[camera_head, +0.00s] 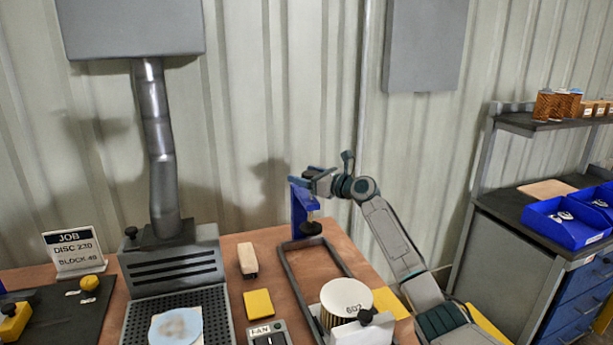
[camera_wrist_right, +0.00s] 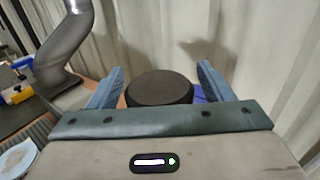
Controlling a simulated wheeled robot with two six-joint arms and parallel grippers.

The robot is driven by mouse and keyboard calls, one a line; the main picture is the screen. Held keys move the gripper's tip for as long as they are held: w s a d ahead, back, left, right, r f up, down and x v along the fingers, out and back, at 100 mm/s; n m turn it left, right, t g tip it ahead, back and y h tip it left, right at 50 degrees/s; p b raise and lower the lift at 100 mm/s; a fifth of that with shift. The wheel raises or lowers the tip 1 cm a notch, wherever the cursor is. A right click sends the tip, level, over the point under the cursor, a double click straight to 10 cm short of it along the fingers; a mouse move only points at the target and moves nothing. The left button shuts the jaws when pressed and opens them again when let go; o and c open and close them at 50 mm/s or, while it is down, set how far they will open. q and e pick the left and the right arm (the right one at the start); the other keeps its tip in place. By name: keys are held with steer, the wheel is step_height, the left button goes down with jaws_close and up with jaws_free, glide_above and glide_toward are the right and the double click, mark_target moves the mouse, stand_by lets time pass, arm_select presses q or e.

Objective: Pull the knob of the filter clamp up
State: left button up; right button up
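The filter clamp (camera_head: 303,207) is a blue upright frame at the back of the bench, with a dark round pad (camera_head: 311,228) below its arm. Its black round knob (camera_wrist_right: 160,88) shows large in the right wrist view, between the fingers of my right gripper (camera_wrist_right: 160,82). The fingers stand apart on either side of the knob, with a narrow gap showing at each side. In the head view my right gripper (camera_head: 308,176) is at the top of the clamp and hides most of the knob. My left gripper is not in view.
A grey rectangular frame (camera_head: 290,276) lies in front of the clamp, with a pleated filter labelled 602 (camera_head: 346,297) at its near end. A grey extraction box with a duct (camera_head: 160,130) stands left. The wall (camera_head: 300,90) is close behind.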

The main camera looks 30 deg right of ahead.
steer(key=shift+s, duration=0.1)
steer(key=shift+s+d+f, duration=0.1)
steer(key=shift+s+d, duration=0.1)
steer(key=shift+s, duration=0.15)
steer(key=b+v, duration=0.3)
steer(key=v, duration=0.7)
steer(key=shift+w, duration=0.1)
